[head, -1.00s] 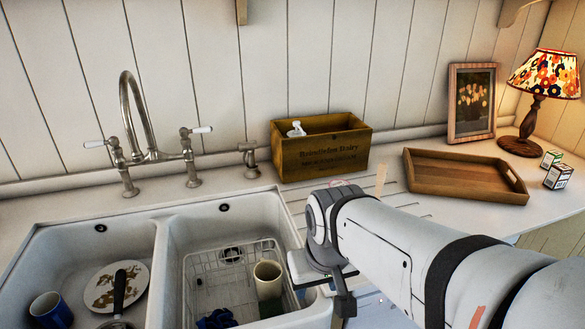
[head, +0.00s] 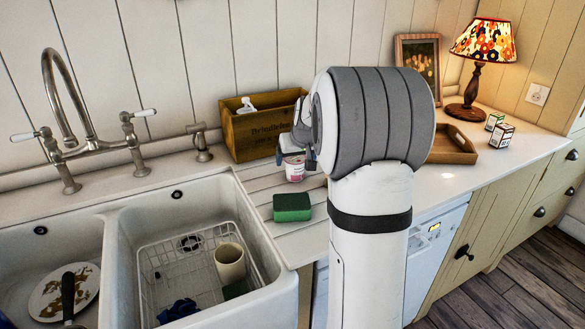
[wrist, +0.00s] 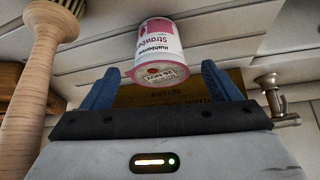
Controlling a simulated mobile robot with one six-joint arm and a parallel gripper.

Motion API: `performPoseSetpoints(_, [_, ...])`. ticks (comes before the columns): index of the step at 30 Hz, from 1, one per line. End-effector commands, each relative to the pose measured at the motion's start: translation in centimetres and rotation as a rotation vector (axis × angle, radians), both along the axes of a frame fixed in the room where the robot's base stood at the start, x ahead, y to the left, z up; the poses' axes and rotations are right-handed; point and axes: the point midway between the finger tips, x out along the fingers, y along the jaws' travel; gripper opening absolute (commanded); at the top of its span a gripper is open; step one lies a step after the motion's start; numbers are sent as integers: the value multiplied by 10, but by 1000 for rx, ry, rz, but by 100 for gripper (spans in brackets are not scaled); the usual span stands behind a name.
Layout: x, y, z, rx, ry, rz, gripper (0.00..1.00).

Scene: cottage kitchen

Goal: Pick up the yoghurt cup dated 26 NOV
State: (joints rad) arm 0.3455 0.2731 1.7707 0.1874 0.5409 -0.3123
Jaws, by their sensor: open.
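A white and pink yoghurt cup (head: 294,171) stands upright on the grooved draining board, in front of the wooden box. In the wrist view, which is upside down, the cup (wrist: 157,48) shows a strawberry label and a pink-rimmed lid. Small print on the lid appears to read 26 NOV. My gripper (head: 289,153) is at the cup's top. In the wrist view my gripper (wrist: 160,70) is open, with a blue finger on each side of the cup. Clear gaps show beside the cup, and it is not held.
A green sponge (head: 292,207) lies in front of the cup. The wooden box (head: 254,140) stands behind it. A wooden-handled brush (wrist: 35,70) shows left in the wrist view. The double sink (head: 112,218) is at left. A wooden tray (head: 452,150) and two small cartons (head: 501,135) stand right.

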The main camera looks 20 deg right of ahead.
Motion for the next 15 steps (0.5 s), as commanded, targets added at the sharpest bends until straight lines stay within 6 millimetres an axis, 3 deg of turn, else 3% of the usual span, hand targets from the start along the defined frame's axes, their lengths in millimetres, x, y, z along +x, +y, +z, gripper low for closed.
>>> performPoseSetpoints(10, [25, -4, -41, 2, 3, 2, 83])
performPoseSetpoints(15, [32, -5, -51, 1, 2, 1, 83])
